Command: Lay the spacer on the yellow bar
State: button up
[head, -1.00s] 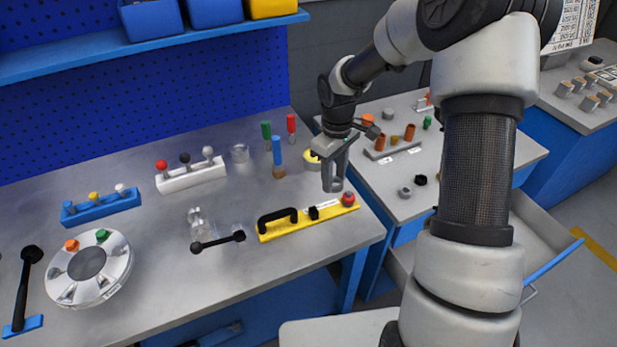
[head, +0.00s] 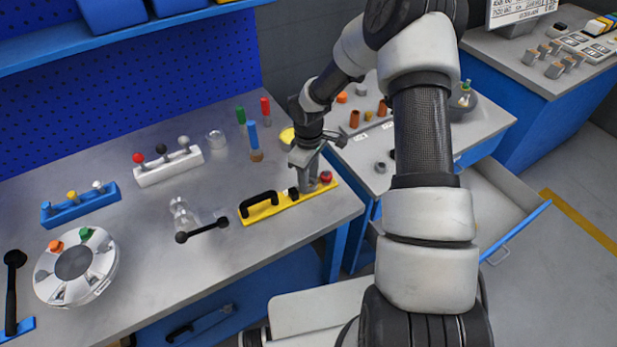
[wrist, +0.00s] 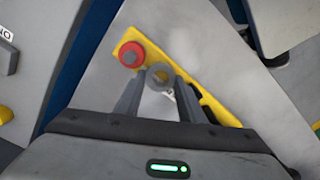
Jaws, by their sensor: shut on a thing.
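The yellow bar (head: 264,211) lies on the grey bench near its right front edge. It bears a black handle, a small black block and a red knob (head: 326,177) at its right end. My gripper (head: 308,189) points down over the bar, between the black block and the red knob. In the wrist view my gripper (wrist: 158,82) is shut on the spacer, a grey ring (wrist: 158,68) beside the red knob and over the yellow bar (wrist: 131,37). In the head view the fingers hide the spacer. I cannot tell whether it touches the bar.
A black lever (head: 203,230) and clear glass pieces lie left of the bar. Green, blue and red upright pegs stand behind it. A flanged disc (head: 103,265) sits at the left. A side table with an open drawer (head: 500,215) is at the right.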

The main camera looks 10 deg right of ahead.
jog(key=shift+f, duration=0.1)
jog(key=o, duration=0.9)
jog(key=shift+c, duration=0.2)
notch_tip(320, 180, up, 12)
jog(key=shift+r, duration=0.2)
